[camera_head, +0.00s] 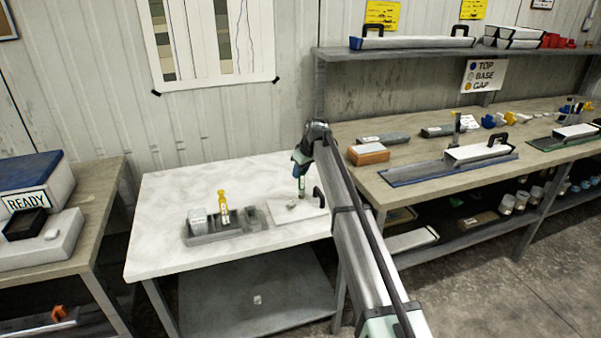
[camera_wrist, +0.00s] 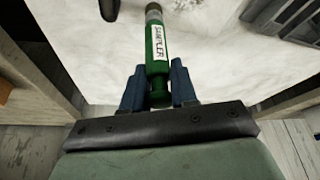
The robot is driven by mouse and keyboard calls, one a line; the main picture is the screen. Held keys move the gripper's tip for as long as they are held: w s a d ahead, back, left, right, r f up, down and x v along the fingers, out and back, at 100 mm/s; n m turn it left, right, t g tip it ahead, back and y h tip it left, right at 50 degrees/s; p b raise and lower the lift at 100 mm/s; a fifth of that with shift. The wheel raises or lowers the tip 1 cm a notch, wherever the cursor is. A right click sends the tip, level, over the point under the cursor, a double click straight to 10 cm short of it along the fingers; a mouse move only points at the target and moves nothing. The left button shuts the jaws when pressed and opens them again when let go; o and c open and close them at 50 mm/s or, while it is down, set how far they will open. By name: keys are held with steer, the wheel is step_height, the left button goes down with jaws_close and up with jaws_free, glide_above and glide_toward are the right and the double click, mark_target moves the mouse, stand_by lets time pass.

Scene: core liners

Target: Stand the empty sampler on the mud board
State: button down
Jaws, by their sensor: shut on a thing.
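My gripper (camera_head: 301,172) is shut on the green sampler (camera_wrist: 157,52), which has a white label reading SAMPLER. The two blue fingers (camera_wrist: 158,88) close on its near end in the wrist view, and its grey far end points away from me. In the head view the sampler (camera_head: 301,187) hangs roughly upright below my gripper, over a flat white board (camera_head: 283,212), which looks like the mud board. A black handle (camera_head: 319,195) stands at the board's right side. I cannot tell whether the sampler touches the board.
A small grey lump (camera_head: 291,204) lies on the board. A grey rack (camera_head: 215,238) left of it holds a yellow-topped bottle (camera_head: 223,207) and a clear container (camera_head: 197,217). The white table (camera_head: 165,215) is clear at left. A wooden bench (camera_head: 400,180) with boxes and trays stands right.

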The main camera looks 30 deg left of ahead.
steer(key=shift+f, duration=0.35)
steer(key=c, duration=0.8)
jaws_free()
steer(key=shift+c, duration=0.2)
steer(key=v, duration=1.2)
steer(key=shift+d+r, duration=0.1)
